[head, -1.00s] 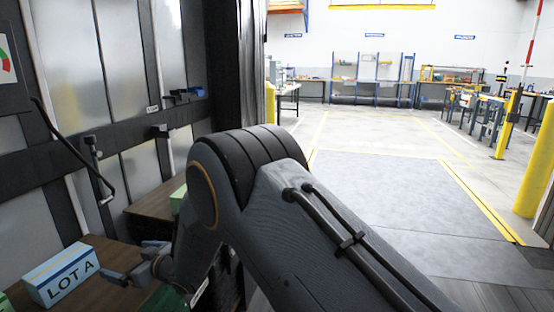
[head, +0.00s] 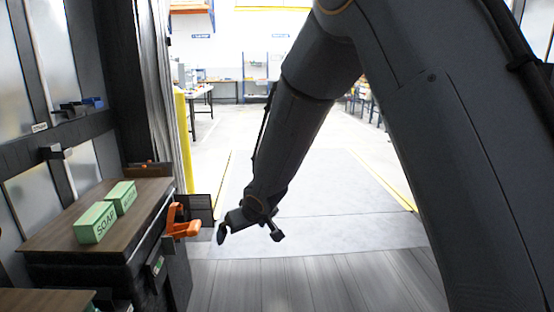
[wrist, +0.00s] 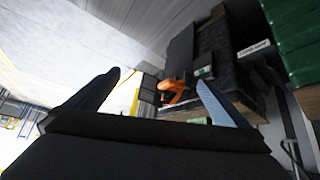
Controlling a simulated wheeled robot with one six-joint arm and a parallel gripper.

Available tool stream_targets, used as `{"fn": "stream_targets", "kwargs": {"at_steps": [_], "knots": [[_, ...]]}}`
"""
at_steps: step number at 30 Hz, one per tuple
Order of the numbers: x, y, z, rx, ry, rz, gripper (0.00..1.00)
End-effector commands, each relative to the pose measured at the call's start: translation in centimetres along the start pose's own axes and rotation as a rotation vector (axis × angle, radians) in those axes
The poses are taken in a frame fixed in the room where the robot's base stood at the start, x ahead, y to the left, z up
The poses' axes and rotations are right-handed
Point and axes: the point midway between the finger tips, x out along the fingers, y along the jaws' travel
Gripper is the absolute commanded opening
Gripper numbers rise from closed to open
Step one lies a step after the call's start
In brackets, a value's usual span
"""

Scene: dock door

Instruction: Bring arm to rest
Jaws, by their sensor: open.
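My gripper (head: 250,230) hangs at the end of my arm in the middle of the head view, above the grey plank floor. Its two fingers are spread apart with nothing between them. In the wrist view the open fingers of my gripper (wrist: 160,95) show at left and right, with only background between them. My upper arm fills the right side of the head view. The gripper is to the right of the wooden bench, apart from it.
Two green boxes, the nearer marked SOAP (head: 95,223), stand on a brown bench top (head: 60,235) at left. An orange handle (head: 183,222) juts from the bench's right side; it also shows in the wrist view (wrist: 173,90). A yellow post (head: 183,140) stands behind. Open floor lies beyond.

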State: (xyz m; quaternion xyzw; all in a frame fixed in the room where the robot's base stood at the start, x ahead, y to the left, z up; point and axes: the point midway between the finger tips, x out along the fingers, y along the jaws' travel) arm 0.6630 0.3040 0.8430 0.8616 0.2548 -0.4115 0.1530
Motion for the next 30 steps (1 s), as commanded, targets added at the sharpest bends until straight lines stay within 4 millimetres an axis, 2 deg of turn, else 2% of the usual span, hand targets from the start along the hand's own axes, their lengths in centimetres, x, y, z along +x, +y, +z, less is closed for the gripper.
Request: {"fn": "stream_targets", "kwargs": {"at_steps": [1,4,5,6,9,13,15,18,21,22,24,30], "knots": [[-2.1,2.9,1.6,0.063,-0.038,0.039,1.00],[-5.6,7.5,4.7,0.173,-0.074,0.104,1.00],[-6.8,8.6,6.7,0.174,-0.128,0.124,1.00],[-8.5,9.2,8.8,0.173,-0.196,0.105,1.00],[-12.8,11.7,13.6,0.249,-0.297,0.132,1.00],[-18.6,13.7,20.2,0.367,-0.422,0.161,1.00],[-21.6,13.9,23.6,0.430,-0.485,0.167,1.00],[-25.1,13.6,27.5,0.507,-0.560,0.167,1.00],[-27.6,12.8,30.3,0.562,-0.614,0.160,1.00],[-27.3,10.6,29.7,0.572,-0.627,0.157,1.00],[-27.6,8.7,29.8,0.587,-0.647,0.152,1.00],[-28.1,8.3,30.5,0.603,-0.660,0.147,1.00]]}}
